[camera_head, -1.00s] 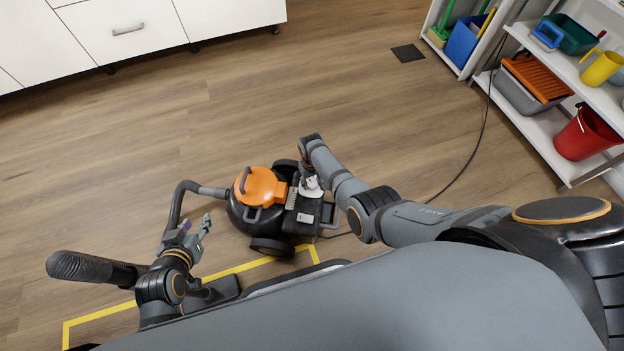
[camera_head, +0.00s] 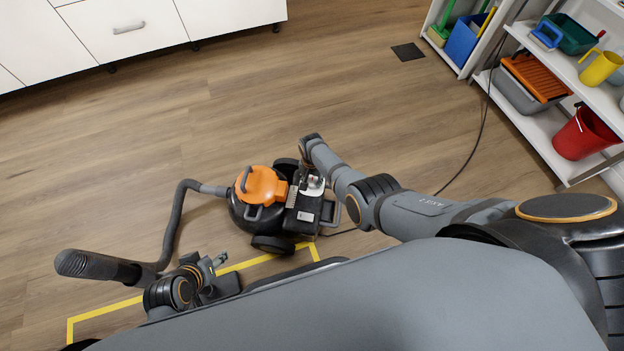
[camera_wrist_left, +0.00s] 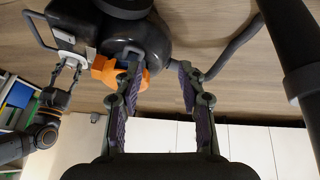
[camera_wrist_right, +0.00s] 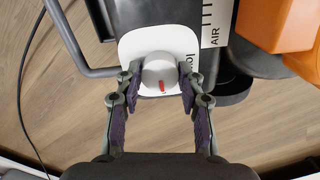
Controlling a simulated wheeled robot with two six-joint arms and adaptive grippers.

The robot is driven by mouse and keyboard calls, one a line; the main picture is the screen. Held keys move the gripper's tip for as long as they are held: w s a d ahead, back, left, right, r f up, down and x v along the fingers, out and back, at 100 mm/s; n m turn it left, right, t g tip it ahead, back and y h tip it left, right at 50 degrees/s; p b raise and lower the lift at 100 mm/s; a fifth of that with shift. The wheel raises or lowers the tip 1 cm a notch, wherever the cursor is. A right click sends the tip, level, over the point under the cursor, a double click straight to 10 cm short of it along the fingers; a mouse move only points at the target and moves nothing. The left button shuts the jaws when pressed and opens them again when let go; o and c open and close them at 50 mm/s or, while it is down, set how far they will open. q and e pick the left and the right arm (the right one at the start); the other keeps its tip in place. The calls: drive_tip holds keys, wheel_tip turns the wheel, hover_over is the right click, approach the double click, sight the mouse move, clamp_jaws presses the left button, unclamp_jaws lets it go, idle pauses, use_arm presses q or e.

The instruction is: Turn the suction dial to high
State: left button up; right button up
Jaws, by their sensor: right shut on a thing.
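The vacuum cleaner (camera_head: 262,187), black with an orange lid, stands on the floor in the head view. In the right wrist view, its round light-grey dial (camera_wrist_right: 157,66) with a red mark sits on a white plate (camera_wrist_right: 130,48). The mark points to the bottom of that picture. My right gripper (camera_wrist_right: 160,75) is shut on the dial, a finger at each side. My left gripper (camera_wrist_left: 158,72) is open and empty, apart from the vacuum's body.
The vacuum's hose (camera_head: 174,220) curves left to a dark ribbed handle (camera_head: 90,264) beside my left arm. Yellow tape (camera_head: 105,309) marks the floor. A cable (camera_head: 476,140) runs right toward shelves with a red bucket (camera_head: 583,134). Floor behind the vacuum is clear.

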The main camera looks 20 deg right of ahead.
sight(312, 182)
drive_tip(key=shift+m, duration=0.3)
drive_tip(key=o, duration=1.2)
drive_tip(key=shift+r, duration=0.1)
wheel_tip(312, 182, up, 12)
drive_tip(key=shift+f, duration=0.1)
idle(0.4)
